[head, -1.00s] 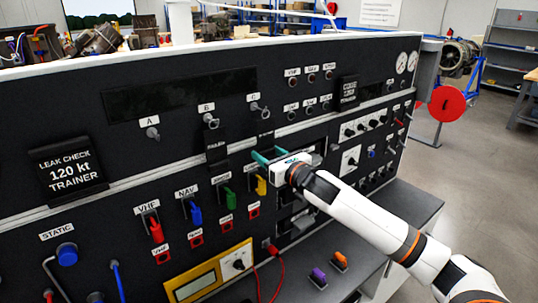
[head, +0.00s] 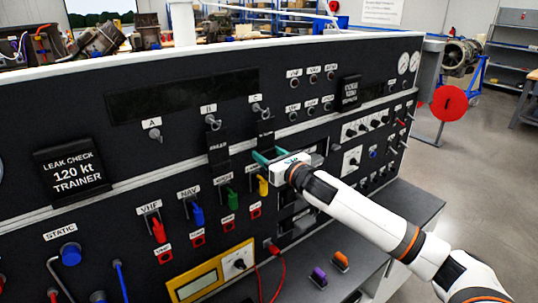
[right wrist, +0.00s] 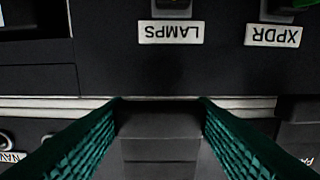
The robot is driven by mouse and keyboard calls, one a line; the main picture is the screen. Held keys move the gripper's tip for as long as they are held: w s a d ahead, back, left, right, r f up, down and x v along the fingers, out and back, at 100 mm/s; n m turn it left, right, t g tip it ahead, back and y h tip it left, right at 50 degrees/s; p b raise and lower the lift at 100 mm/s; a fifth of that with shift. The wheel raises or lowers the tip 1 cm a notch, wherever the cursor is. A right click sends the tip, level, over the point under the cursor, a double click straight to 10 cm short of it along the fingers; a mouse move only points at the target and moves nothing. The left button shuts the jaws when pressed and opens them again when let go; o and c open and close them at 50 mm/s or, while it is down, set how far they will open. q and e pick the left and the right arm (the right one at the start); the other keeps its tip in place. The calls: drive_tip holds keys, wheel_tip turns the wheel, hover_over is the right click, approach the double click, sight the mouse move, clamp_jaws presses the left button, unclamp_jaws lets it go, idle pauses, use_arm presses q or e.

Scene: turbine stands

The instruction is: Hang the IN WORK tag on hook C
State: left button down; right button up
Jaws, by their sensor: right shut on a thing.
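Hook C (head: 258,109) is a grey hook under the C label on the black panel. A black tag (head: 265,131) is upright just below it; its lettering is too small to read. My right gripper (head: 262,155), with green fingers, is shut on the tag's lower part. In the right wrist view the dark tag (right wrist: 160,140) lies between both fingers. I cannot tell whether its top loop is around the hook or only near it. Another black tag (head: 217,148) hangs below hook B (head: 211,122). Hook A (head: 154,135) is bare. My left gripper is not in view.
Coloured switches, including a green (head: 232,198) and a yellow one (head: 263,186), stick out below my gripper. The LAMPS (right wrist: 171,32) and XPDR (right wrist: 273,36) labels show upside down. A grey ledge (head: 365,235) with purple and orange parts lies below.

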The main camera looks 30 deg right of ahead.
drive_tip(key=shift+r, duration=0.1)
drive_tip(key=shift+w, duration=0.1)
drive_tip(key=o, duration=1.4)
drive_tip(key=shift+o, duration=1.1)
drive_tip(key=shift+s+d+f+b, duration=0.15)
drive_tip(key=shift+s+b, duration=0.3)
drive_tip(key=shift+s, duration=0.9)
drive_tip(key=shift+s+d+f+b, duration=0.1)
drive_tip(key=shift+s+b, duration=0.3)
drive_tip(key=shift+s, duration=0.95)
drive_tip(key=shift+s+r+b, duration=0.2)
drive_tip(key=shift+s+b, duration=0.1)
drive_tip(key=shift+s, duration=0.5)
